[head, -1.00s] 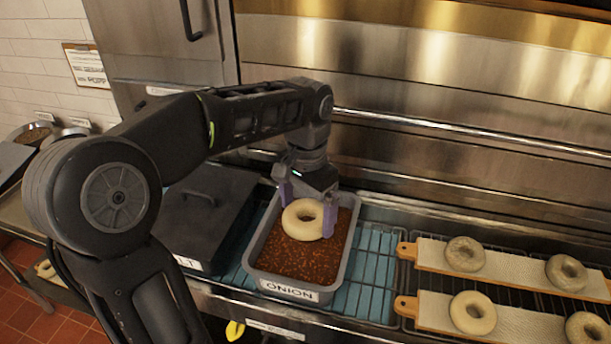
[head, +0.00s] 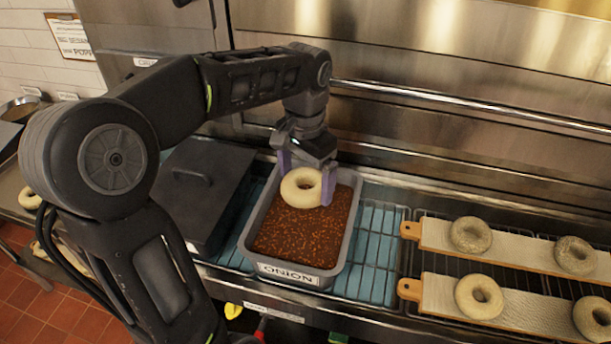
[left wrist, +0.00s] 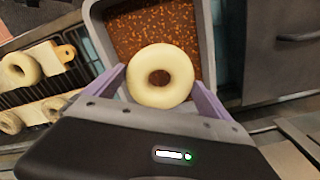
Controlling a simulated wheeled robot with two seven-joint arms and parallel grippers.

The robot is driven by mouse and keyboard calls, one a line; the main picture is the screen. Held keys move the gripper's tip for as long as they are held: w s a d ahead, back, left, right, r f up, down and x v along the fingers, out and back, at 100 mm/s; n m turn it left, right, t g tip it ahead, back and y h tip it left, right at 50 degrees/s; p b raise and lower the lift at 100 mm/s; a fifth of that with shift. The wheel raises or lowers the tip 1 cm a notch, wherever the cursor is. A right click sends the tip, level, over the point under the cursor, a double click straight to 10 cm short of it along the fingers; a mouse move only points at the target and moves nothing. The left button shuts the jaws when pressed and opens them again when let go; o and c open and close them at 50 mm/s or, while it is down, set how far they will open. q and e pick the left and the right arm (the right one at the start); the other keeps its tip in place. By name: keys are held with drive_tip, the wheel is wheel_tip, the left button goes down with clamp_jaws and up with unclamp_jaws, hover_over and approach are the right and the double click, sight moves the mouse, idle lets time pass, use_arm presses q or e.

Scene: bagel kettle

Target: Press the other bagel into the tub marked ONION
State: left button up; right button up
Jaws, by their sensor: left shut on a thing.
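The tub marked ONION (head: 290,275) is grey, open and filled with reddish-brown flakes. It stands on a blue-lined wire rack, and in the left wrist view the tub (left wrist: 208,45) is beyond the fingers. My left gripper (head: 305,185) points down over the tub's far half, its purple fingers shut on a pale plain bagel (head: 299,188). The left wrist view shows the bagel (left wrist: 160,92) between the two fingers (left wrist: 162,93), above the flakes. I cannot tell whether its underside touches them. My right gripper is not in view.
A dark lidded tub (head: 203,205) stands just left of the ONION tub. Two boards (head: 520,250) with several bagels lie at the right. A steel wall with a rail (head: 470,110) rises behind. More bagels (head: 30,198) show at the far left.

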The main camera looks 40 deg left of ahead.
use_arm(q)
drive_tip(key=shift+f+b, duration=2.9)
drive_tip(key=shift+f, duration=1.35)
drive_tip(key=shift+f+b, duration=0.3)
drive_tip(key=shift+f, duration=0.1)
wheel_tip(320, 180, up, 10)
drive_tip(key=p, duration=0.8)
